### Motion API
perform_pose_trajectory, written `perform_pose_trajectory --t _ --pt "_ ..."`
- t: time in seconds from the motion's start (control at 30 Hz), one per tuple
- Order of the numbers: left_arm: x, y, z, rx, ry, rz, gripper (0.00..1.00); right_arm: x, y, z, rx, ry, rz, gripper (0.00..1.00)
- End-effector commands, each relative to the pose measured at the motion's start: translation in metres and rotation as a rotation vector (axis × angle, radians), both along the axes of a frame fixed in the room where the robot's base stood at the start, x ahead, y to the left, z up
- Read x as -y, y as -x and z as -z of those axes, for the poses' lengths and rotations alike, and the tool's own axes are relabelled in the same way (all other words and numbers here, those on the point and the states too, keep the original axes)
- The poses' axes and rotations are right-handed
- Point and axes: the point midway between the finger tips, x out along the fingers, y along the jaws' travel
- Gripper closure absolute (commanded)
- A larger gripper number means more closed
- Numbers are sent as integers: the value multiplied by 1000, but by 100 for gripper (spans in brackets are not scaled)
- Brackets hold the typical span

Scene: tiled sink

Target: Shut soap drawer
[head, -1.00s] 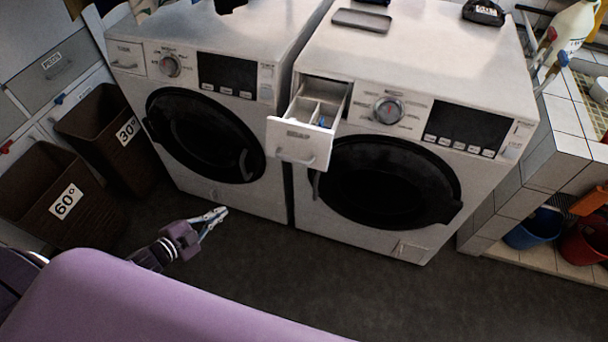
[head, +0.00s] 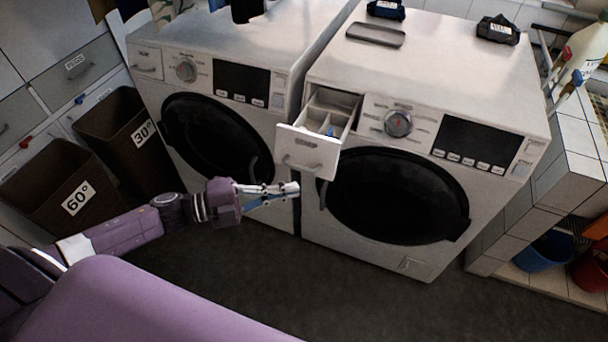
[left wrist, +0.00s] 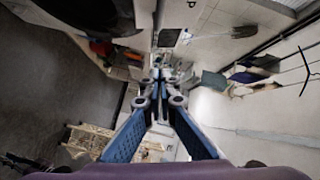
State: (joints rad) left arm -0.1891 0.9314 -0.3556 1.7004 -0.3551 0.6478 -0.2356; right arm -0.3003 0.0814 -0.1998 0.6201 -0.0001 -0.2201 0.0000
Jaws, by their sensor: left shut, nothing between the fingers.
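The soap drawer (head: 309,152) stands pulled out of the right washing machine (head: 400,215), at the upper left of its front. The drawer is white, with a handle on its front and open compartments with something blue inside. My left gripper (head: 292,189) is shut and empty. In the head view it shows just below the drawer front, in front of the gap between the machines; I cannot tell how far from the drawer it is. In the left wrist view its blue fingers (left wrist: 158,85) meet at the tips. My right gripper is not in view.
The left washing machine (head: 215,140) has its drawer shut. Brown baskets marked 60° (head: 55,190) and 30° (head: 125,135) stand at the left. A tiled ledge (head: 535,185) with buckets is at the right. The dark floor (head: 370,295) in front is clear.

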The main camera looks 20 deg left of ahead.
Motion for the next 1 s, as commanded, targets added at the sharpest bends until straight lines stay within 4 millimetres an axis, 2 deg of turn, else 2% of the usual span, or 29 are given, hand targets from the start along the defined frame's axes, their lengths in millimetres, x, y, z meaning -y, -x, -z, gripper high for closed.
perform_pose_trajectory --t 0.23,0.53,1.0 --pt "35 -27 -1 2 3 0 100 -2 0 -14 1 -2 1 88" --pt "21 -54 12 1 0 -1 100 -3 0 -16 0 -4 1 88" --pt "18 -59 16 -1 1 0 100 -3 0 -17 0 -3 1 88"
